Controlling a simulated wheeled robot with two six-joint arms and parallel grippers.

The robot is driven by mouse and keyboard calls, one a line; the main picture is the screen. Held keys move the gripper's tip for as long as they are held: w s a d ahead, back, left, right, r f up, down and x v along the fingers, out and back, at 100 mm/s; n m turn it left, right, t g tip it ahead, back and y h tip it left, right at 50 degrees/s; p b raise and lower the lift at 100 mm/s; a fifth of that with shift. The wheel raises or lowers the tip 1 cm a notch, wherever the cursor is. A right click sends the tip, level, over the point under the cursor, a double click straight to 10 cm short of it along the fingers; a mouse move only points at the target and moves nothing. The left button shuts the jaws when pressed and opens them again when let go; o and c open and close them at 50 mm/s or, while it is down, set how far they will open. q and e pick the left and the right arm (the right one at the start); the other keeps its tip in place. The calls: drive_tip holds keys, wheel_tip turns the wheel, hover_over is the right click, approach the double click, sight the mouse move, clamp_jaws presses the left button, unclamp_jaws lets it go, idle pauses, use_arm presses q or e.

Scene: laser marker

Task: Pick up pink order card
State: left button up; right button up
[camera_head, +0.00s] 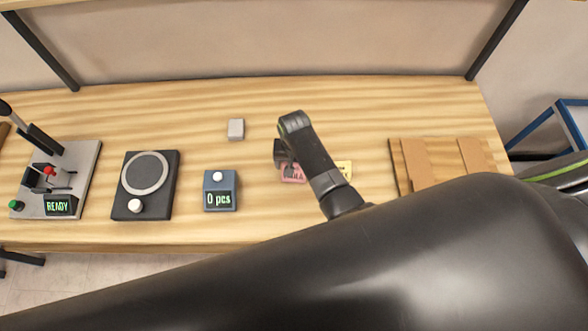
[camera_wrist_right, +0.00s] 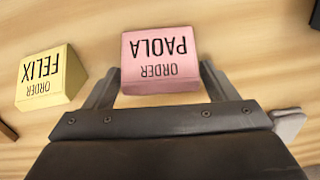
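My right gripper (camera_wrist_right: 160,88) is open, with one finger on each side of the card's near edge. I cannot tell whether either finger touches the card. In the head view the right gripper (camera_head: 283,156) is at the card, low over the table. My left gripper is not in view.
A yellow order card (camera_wrist_right: 50,78), marked FELIX, stands close beside the pink one. A grey block (camera_head: 236,129), a counter box (camera_head: 220,190) reading 0 pcs, a round-plate device (camera_head: 125,190) and a READY machine (camera_head: 85,170) stand to the left. Brown boards (camera_head: 440,160) lie to the right.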

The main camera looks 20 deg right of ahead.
drive_tip(key=c, duration=0.8)
drive_tip(key=shift+o, duration=0.2)
